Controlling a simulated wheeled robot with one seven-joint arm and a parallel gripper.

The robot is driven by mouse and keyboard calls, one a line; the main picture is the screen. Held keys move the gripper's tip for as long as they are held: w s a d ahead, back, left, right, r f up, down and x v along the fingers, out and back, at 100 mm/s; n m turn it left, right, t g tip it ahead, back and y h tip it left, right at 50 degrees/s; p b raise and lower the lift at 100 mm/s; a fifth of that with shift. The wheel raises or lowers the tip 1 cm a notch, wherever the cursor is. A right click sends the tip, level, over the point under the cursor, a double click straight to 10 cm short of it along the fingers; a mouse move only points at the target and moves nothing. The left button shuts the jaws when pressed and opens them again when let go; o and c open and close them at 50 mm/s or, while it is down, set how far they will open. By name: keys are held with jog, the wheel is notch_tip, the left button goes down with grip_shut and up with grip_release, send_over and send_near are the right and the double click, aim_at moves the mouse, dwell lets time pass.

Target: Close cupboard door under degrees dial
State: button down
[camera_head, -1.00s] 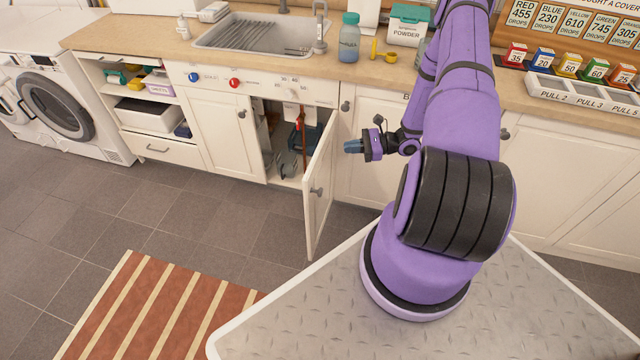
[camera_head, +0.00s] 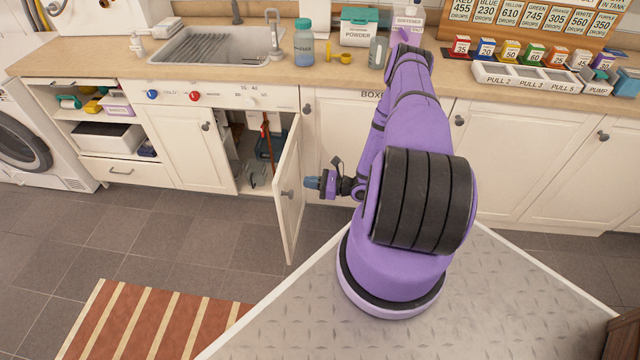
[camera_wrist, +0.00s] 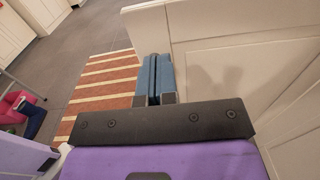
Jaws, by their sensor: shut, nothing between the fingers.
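The cupboard door (camera_head: 290,200) under the degrees dial (camera_head: 250,99) stands open, swung out from the cabinet front, with a small dark knob on its face. The cupboard interior (camera_head: 255,150) is visible, with a red-handled tool inside. My gripper (camera_head: 311,183) is shut and empty, just right of the door, on its outer-face side and pointing left toward it. In the wrist view, the blue fingers (camera_wrist: 154,80) are together beside the door's white panel (camera_wrist: 245,65). Whether they touch it is unclear.
A striped rug (camera_head: 150,322) lies on the tiled floor at lower left. The counter (camera_head: 200,76) above holds a sink, bottles and a powder box. An open shelf unit (camera_head: 112,136) and a washing machine (camera_head: 22,140) stand at left. The floor before the door is clear.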

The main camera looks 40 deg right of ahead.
aim_at(281, 179)
jog(key=x, duration=0.7)
jog(key=shift+w+a, duration=0.2)
